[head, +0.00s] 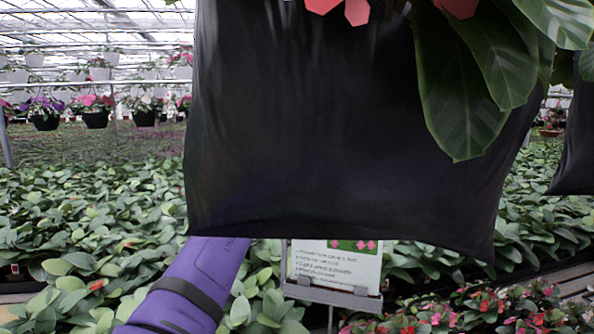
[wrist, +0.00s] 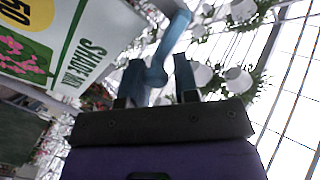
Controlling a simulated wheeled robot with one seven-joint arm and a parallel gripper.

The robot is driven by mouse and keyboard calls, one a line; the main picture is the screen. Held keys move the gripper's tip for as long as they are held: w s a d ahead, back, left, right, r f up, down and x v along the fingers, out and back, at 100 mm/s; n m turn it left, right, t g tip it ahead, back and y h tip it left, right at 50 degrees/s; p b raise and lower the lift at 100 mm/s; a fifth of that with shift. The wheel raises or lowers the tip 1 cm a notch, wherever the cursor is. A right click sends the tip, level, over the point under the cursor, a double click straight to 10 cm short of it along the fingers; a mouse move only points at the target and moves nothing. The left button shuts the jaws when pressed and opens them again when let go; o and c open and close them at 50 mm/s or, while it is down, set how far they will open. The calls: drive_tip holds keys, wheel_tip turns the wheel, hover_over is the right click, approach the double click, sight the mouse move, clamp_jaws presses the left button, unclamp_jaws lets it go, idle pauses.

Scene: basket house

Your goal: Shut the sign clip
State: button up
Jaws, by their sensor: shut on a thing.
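The blue sign clip (wrist: 158,72) is in the wrist view, beside the corner of a white printed sign (wrist: 105,28). A curved part of it runs up toward the sign's edge. My gripper (wrist: 160,82) is shut on the clip, with a dark finger on either side of it. I cannot tell whether the clip's jaw is open. In the head view my purple arm reaches up behind a large black hanging bag, which hides my gripper and the clip.
The black bag (head: 310,130) with large leaves (head: 465,100) fills the middle of the head view. Below it a lower white sign (head: 335,262) stands in a grey holder (head: 330,293). Dense plants (head: 90,215) cover the ground. White hanging pots (wrist: 238,78) are beyond my gripper.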

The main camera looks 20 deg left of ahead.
drive_tip(key=shift+d+f+m, duration=0.1)
drive_tip(key=shift+f+m, duration=0.2)
drive_tip(key=shift+m, duration=0.2)
drive_tip(key=o, duration=0.8)
drive_tip(key=shift+r, duration=0.1)
drive_tip(key=shift+s, duration=0.1)
